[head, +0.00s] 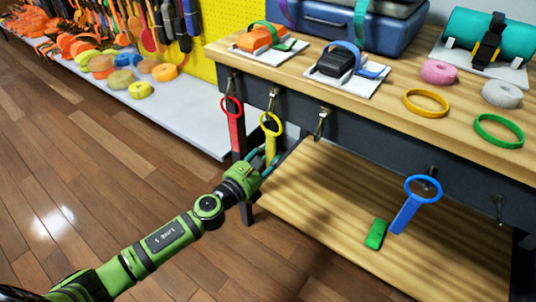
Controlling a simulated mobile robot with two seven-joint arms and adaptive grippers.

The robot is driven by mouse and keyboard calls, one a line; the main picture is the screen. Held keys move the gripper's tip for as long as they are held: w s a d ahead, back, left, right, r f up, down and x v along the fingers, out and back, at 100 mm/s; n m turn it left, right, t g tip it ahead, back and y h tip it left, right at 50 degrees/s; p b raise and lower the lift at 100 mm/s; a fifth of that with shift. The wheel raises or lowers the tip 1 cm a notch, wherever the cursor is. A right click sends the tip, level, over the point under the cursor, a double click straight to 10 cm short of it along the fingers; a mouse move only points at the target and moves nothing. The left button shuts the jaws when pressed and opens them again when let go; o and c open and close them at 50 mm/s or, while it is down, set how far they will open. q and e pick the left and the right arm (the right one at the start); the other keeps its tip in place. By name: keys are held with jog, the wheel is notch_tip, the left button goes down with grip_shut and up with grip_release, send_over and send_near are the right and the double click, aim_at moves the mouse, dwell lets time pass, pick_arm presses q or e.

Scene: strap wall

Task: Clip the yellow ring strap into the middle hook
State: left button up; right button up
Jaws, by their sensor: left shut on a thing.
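The yellow ring strap (271,142) is upright below the workbench's front edge, with its ring at the top. My left gripper (264,158) is shut on its lower end, the fingers partly hiding it. The ring's top is close under the second hook from the left (271,99); I cannot tell whether it is around that hook. The third hook from the left, the middle one of the row (321,123), is empty, to the right of the strap. My right gripper is not in view.
A red ring strap (235,128) hangs left of the yellow one. A blue ring strap (405,212) is at a hook (430,171) on the right; the far right hook (498,206) is empty.

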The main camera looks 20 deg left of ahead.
pick_arm(q)
jog(key=o, duration=1.2)
jog(key=shift+o, duration=0.2)
jog(key=shift+s, duration=0.1)
jog(key=shift+s+a, duration=0.15)
jog(key=shift+s, duration=0.15)
jog(key=v, duration=1.1)
jog(key=shift+a, duration=0.1)
